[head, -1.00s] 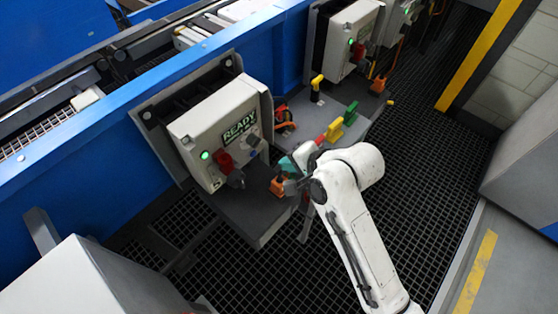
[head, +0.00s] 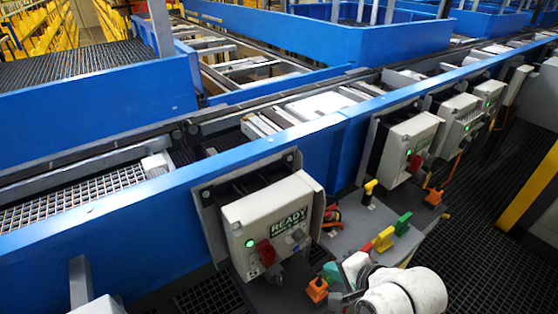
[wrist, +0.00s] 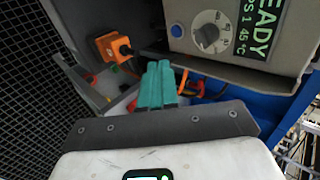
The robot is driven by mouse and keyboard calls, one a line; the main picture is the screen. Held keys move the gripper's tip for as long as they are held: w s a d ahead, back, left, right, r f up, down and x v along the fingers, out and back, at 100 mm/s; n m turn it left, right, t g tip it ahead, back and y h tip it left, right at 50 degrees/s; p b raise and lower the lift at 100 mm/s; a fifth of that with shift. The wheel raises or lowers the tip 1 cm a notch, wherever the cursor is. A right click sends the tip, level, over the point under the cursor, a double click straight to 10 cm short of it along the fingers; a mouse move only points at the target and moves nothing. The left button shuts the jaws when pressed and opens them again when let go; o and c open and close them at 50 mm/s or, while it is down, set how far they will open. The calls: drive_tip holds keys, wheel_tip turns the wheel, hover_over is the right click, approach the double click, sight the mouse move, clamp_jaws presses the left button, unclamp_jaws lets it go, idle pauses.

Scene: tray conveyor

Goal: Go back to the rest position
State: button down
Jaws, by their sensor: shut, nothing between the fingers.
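My gripper (head: 331,271) has teal fingers, which are pressed together and empty in the wrist view (wrist: 157,85). In the head view it is at the bottom, in front of and right of the grey control box (head: 238,211) marked READY. The box shows a lit green lamp and a red switch (head: 265,252). In the wrist view the box's dial (wrist: 207,37) is beyond the fingers to the upper right. My white arm comes in from the bottom right of the head view, and most of it is out of frame.
An orange connector (head: 317,290) sits close by the fingers. The blue conveyor rail (head: 130,205) runs behind. Dark grating (head: 480,225) at right looks clear.

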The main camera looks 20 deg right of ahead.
drive_tip(key=s+d+f+n+g+h, duration=0.1)
drive_tip(key=s+f+n+g, duration=0.1)
drive_tip(key=s, duration=0.6)
drive_tip(key=s+d+f+n+g+h, duration=0.1)
drive_tip(key=s+d+f+n+g, duration=0.1)
drive_tip(key=s+n, duration=0.5)
drive_tip(key=s+d+f+n+g+h, duration=0.1)
drive_tip(key=s+f+n+g, duration=0.3)
drive_tip(key=s, duration=0.5)
drive_tip(key=shift+d+f+n, duration=0.3)
drive_tip(key=shift+f+n, duration=0.05)
drive_tip(key=shift+n, duration=0.15)
drive_tip(key=shift+w, duration=0.1)
